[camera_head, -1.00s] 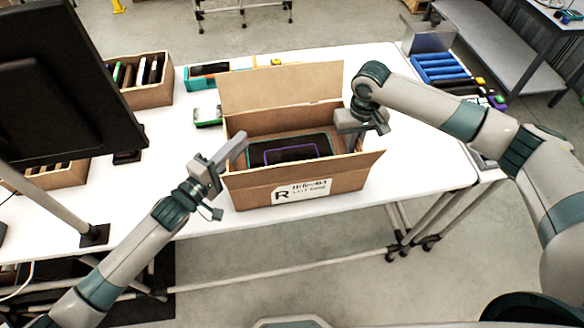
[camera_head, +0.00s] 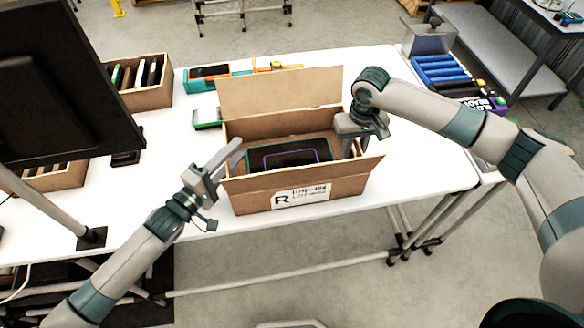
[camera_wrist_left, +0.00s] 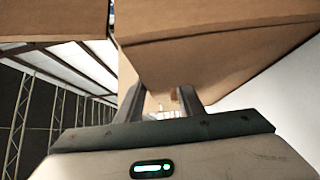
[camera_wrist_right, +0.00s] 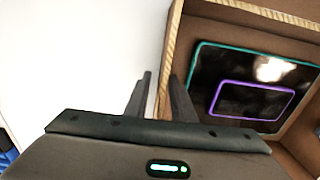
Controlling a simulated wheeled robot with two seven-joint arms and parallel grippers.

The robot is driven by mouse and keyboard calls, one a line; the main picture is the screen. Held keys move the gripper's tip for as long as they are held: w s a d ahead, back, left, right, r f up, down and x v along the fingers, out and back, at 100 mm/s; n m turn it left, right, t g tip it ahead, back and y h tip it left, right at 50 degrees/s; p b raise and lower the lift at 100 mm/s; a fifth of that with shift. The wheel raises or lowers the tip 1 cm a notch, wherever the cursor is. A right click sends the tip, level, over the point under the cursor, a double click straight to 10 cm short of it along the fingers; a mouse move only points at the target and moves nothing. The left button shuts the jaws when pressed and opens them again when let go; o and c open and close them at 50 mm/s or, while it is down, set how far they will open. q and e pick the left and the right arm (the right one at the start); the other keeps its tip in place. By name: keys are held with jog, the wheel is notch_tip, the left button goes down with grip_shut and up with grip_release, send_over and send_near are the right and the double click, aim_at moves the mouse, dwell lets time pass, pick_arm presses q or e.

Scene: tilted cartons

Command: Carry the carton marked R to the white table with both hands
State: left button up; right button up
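The carton marked R (camera_head: 245,199) stands open on the white table (camera_head: 420,175), its back flap raised. Its printed label (camera_head: 300,196) faces me. A dark flat item with a purple outline (camera_head: 290,157) lies inside; it also shows in the right wrist view (camera_wrist_right: 255,100). My left gripper (camera_head: 238,146) is open at the carton's left side. In the left wrist view its fingers (camera_wrist_left: 165,100) are apart before the brown cardboard. My right gripper (camera_head: 347,148) is at the right wall. In the right wrist view its fingers (camera_wrist_right: 160,90) straddle that wall, with a narrow gap showing.
A dark monitor (camera_head: 60,90) stands at the left. A carton of upright items (camera_head: 145,90) is at the back left. A teal box (camera_head: 205,82) and a small green-and-white box (camera_head: 207,117) lie behind the carton. Blue rolls (camera_head: 440,75) lie at the back right.

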pick_arm(q)
jog(key=v, duration=1)
jog(key=shift+s+a, duration=0.15)
jog(key=shift+a, duration=0.05)
pick_arm(e)
notch_tip(320, 180, up, 12)
dwell(0.6)
pick_arm(q)
jog(key=shift+r, duration=0.1)
pick_arm(e)
jog(key=shift+r, duration=0.1)
dwell(0.3)
